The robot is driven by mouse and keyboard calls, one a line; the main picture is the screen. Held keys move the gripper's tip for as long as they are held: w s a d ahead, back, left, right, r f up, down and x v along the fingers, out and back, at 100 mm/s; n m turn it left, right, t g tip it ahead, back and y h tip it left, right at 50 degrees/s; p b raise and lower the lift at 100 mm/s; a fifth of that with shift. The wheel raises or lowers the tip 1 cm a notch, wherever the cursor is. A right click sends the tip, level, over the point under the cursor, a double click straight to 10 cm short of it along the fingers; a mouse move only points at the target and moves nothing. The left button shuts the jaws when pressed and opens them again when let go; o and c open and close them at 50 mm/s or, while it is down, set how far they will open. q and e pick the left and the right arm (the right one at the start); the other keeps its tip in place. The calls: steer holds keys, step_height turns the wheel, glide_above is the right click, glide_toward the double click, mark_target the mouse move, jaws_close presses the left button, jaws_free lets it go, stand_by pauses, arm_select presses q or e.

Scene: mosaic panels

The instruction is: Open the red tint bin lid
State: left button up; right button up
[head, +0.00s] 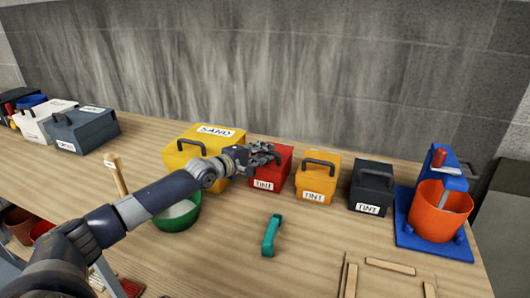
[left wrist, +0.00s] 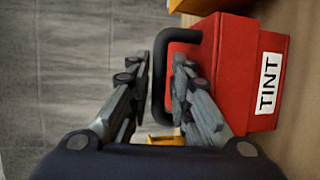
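The red tint bin (head: 270,172) stands on the table with a white TINT label on its front. Its lid looks closed. In the left wrist view the red bin (left wrist: 232,70) fills the right side, with its dark lid handle (left wrist: 160,85) sticking out. My left gripper (head: 265,152) is over the top of the red bin and hides most of the handle in the head view. In the left wrist view the left gripper's fingers (left wrist: 159,60) are apart, with the handle between them. A gap shows on the left finger's side; contact on the right is unclear. My right gripper is not in view.
The yellow SAND box (head: 203,143) stands close left of the red bin. A yellow tint bin (head: 317,178) and a dark tint bin (head: 371,187) stand to its right. A green bowl (head: 180,217) and a teal handle-shaped piece (head: 271,236) are in front. An orange bucket (head: 437,212) is far right.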

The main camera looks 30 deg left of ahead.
arm_select(q)
steer(key=shift+w, duration=0.3)
jaws_close()
